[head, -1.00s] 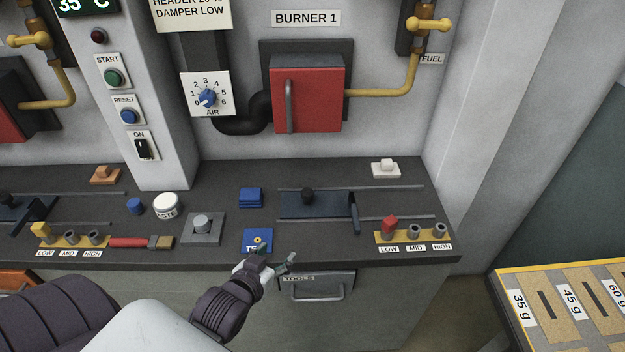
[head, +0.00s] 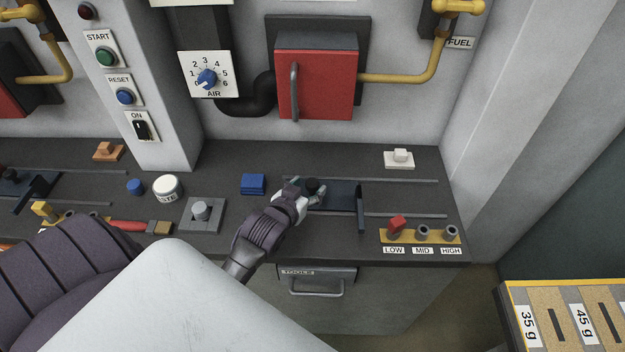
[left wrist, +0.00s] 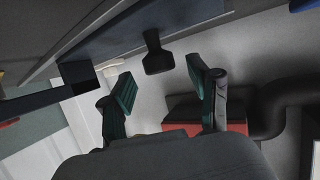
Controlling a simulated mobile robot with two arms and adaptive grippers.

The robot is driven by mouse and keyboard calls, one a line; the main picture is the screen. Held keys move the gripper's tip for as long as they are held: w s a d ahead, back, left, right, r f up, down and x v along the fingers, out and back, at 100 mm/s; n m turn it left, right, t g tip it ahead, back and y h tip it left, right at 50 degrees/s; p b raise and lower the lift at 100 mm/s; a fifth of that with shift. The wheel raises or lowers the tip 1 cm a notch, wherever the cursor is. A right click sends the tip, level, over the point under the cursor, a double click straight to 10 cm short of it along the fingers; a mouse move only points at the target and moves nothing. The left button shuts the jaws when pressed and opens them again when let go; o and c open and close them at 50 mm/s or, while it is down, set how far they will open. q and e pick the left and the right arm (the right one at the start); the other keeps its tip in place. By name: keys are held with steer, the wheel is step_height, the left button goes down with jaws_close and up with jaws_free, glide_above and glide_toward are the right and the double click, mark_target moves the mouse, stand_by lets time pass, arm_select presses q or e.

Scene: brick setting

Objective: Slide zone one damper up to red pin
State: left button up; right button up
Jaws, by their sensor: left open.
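The zone one damper (head: 342,198) is a dark blue plate on two rails below the burner 1 box, with an upright black knob (head: 312,185) near its left end and a dark arm (head: 361,209) at its right end. The red pin (head: 397,226) stands at LOW on the yellow strip, to the right of that arm with a gap between them. My left gripper (head: 307,194) is open at the knob. In the left wrist view the knob (left wrist: 157,52) shows between and just beyond the open fingertips (left wrist: 160,67). Contact cannot be told. My right gripper is not in view.
The yellow strip (head: 436,237) has empty MID and HIGH sockets. A white block (head: 399,159) sits behind the rails, a blue block (head: 253,184) left of the damper. The red burner box (head: 318,84) is on the wall behind. The rails are clear right of the damper.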

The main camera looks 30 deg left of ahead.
mark_target(311, 184)
arm_select(q)
steer(key=shift+x, duration=1.15)
steer(key=shift+w+a+f, duration=0.1)
steer(key=shift+w+f, duration=0.05)
steer(key=shift+w, duration=0.25)
steer(key=c, duration=0.5)
jaws_close()
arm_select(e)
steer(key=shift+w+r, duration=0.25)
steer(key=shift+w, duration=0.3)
